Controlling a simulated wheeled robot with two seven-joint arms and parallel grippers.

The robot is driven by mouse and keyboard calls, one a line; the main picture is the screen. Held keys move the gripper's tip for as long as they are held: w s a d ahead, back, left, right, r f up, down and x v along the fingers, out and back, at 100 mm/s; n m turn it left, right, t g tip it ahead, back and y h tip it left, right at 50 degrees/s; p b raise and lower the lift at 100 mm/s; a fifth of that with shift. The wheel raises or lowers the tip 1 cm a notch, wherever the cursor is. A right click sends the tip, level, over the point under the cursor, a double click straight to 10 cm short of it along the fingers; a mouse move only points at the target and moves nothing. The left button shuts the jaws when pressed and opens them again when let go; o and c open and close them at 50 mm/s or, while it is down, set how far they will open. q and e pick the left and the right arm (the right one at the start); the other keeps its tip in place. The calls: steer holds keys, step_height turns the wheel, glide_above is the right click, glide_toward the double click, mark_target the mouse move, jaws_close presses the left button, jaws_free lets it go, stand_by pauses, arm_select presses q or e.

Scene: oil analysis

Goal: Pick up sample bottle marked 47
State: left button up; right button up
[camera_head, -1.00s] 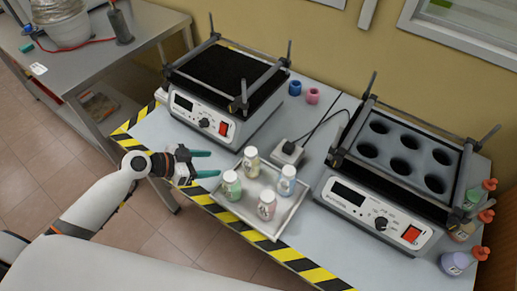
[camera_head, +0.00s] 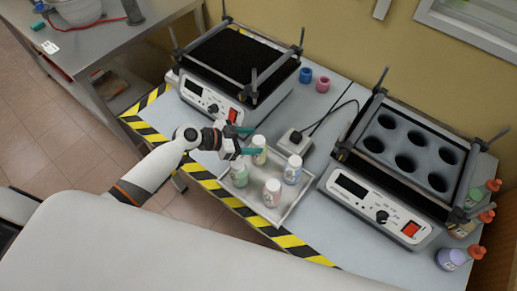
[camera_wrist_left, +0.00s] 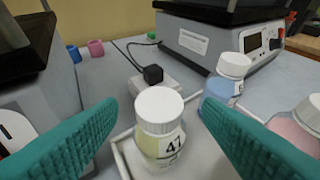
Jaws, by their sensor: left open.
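The sample bottle marked 47 (camera_wrist_left: 163,140) has a white cap and pale yellow contents. It stands upright in the metal tray (camera_head: 290,207), at its far side in the head view (camera_head: 259,153). My left gripper (camera_head: 251,141) is open and empty, with its green fingers pointing at this bottle from the left. In the left wrist view the bottle stands ahead, between the two spread fingers (camera_wrist_left: 158,112); contact is not visible. A blue bottle (camera_head: 292,172), a pink bottle (camera_head: 271,194) and a green bottle (camera_head: 239,176) share the tray. My right gripper is not in view.
A shaker with a black top (camera_head: 235,62) stands behind the gripper, and one with round holes (camera_head: 400,160) stands right of the tray. A power socket block (camera_head: 294,143) and blue and pink cups (camera_head: 322,84) lie behind. Several bottles stand at the right edge.

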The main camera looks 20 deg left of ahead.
mark_target(256, 140)
arm_select(q)
steer(key=x, duration=0.3)
steer(key=shift+w+d+p, duration=0.1)
steer(key=shift+p, duration=0.25)
jaws_close()
